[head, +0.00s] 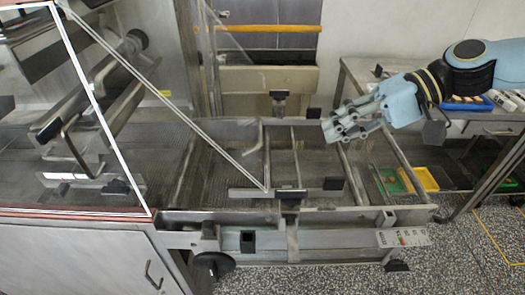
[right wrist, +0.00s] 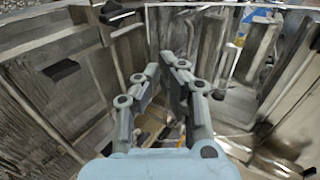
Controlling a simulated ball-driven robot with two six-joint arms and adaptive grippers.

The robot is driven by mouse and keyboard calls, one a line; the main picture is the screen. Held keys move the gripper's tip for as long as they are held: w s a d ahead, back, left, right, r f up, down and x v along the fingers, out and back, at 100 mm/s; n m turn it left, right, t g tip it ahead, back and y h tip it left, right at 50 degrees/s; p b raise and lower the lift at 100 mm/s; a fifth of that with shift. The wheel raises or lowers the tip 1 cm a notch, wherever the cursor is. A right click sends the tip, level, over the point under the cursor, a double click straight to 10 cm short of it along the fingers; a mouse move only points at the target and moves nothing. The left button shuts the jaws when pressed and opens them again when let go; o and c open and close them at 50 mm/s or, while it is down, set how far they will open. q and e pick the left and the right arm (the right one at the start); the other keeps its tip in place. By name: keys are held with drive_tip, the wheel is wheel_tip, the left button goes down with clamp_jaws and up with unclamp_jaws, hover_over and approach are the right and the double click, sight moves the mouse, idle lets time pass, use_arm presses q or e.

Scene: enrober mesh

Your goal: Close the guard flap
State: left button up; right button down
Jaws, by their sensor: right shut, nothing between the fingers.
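A clear panel with a pale, slanting edge bar (head: 168,102) hangs at the open end of the enrober on the left in the head view. It appears to be the guard flap, standing out at a slant over the mesh bed. Its full outline is hard to make out because it is see-through. My right gripper (head: 336,128) is shut and empty above the right part of the bed frame, apart from the panel. In the right wrist view its fingers (right wrist: 168,66) point at metal frame parts, and I cannot pick out the flap there. My left gripper is out of view.
The metal bed frame (head: 400,170) has crossbars and black blocks below my right gripper. The clear hood with white edges (head: 110,125) stands at left. A side table (head: 475,127) with small trays is at right. A yellow bin (head: 420,178) sits low behind the frame.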

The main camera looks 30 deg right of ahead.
drive_tip(key=s, duration=0.1)
drive_tip(key=b, duration=0.9)
approach(266, 177)
drive_tip(key=b+x, duration=0.1)
drive_tip(key=x, duration=0.4)
drive_tip(key=shift+w+a+f, duration=0.1)
drive_tip(key=shift+w+a, duration=0.1)
drive_tip(key=shift+w, duration=0.05)
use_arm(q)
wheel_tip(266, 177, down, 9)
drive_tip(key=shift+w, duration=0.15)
use_arm(e)
drive_tip(key=shift+x, duration=0.9)
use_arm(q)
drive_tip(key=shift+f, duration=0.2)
use_arm(e)
drive_tip(key=shift+f, duration=0.15)
drive_tip(key=shift+y, duration=0.5)
drive_tip(key=b+x, duration=0.4)
drive_tip(key=shift+w+f, duration=0.1)
drive_tip(key=shift+f, duration=0.35)
drive_tip(key=shift+w+a+b, duration=0.1)
drive_tip(key=shift+a+b, duration=0.15)
drive_tip(key=shift+b, duration=0.05)
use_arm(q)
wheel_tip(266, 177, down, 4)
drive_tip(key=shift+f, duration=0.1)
use_arm(e)
drive_tip(key=shift+t, duration=0.3)
drive_tip(key=shift+r, duration=0.1)
